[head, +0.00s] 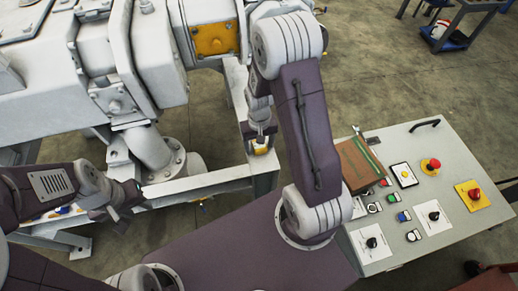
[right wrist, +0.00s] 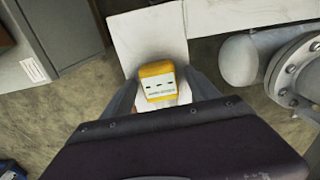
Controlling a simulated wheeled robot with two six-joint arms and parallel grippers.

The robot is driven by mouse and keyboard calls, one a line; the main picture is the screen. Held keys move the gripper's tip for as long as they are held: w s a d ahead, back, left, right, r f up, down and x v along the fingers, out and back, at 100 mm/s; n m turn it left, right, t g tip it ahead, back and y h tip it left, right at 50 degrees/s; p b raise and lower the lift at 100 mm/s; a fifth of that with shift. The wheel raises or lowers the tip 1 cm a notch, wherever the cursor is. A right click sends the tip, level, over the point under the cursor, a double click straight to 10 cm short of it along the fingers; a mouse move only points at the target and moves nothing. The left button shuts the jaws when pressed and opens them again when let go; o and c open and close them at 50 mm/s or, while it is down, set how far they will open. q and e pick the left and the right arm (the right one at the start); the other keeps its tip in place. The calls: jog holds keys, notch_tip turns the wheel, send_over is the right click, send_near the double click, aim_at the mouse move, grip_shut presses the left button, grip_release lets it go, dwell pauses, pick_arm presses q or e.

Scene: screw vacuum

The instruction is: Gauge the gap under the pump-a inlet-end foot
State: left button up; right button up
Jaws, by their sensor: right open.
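A small yellow block-like device (right wrist: 160,84) with a pale face and dark marks lies on a white plate (right wrist: 135,30) in the right wrist view; it looks like a gauge. It also shows in the head view (head: 261,150), at the corner of the white frame. My right gripper (head: 260,130) points down over it. Its two fingers (right wrist: 158,95) stand apart on either side of the device; contact is not visible. My left gripper (head: 122,208) is low at the left, near the frame; its jaw opening is unclear. I cannot tell which foot is the inlet-end one.
The large white pump (head: 60,95) fills the upper left, above the white frame (head: 195,183). A flanged pipe (head: 165,155) stands between them. A control panel (head: 435,170) with buttons and a brown box (head: 358,165) is at the right. Open floor (head: 380,80) lies behind it.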

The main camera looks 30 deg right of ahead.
jog(key=shift+r, duration=0.2)
grip_shut()
